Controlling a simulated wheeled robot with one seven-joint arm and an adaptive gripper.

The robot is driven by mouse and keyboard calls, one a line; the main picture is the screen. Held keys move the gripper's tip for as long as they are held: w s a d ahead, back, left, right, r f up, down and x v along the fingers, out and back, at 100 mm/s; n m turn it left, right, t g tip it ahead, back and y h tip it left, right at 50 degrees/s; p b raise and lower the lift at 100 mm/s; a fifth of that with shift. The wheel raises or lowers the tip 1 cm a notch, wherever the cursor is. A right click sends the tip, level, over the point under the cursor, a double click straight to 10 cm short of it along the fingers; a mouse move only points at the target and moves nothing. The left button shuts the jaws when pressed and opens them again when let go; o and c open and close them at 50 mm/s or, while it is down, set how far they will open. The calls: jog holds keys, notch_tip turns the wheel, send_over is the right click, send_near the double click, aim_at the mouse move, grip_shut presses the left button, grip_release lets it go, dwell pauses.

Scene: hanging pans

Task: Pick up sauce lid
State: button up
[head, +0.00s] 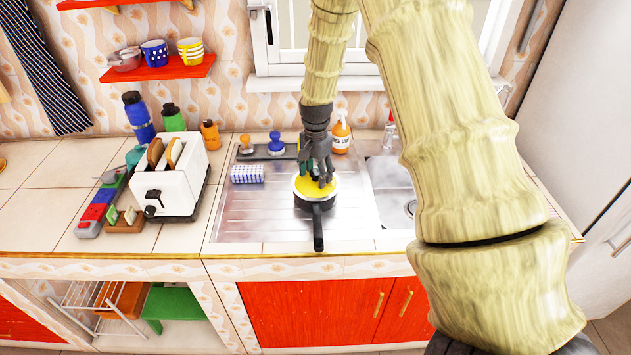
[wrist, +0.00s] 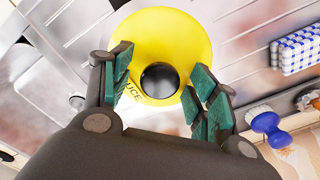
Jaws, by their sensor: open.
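The sauce lid is yellow with a black round knob; in the wrist view the lid (wrist: 190,35) shows part of its lettering, "UCE". In the head view the lid (head: 327,191) sits on a small pot (head: 316,205) with a black handle toward the counter's front. My gripper (head: 318,175) is directly above the lid, pointing down. In the wrist view my gripper (wrist: 163,90) is open, with its green finger pads on either side of the black knob (wrist: 160,77). Whether the pads touch the lid cannot be told.
The pot stands on the steel drainboard (head: 265,215) beside the sink (head: 395,205). A white toaster (head: 170,180) stands left. The drainboard's front left is clear.

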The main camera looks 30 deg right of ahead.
jog(key=c, duration=1.3)
jog(key=shift+r, duration=0.15)
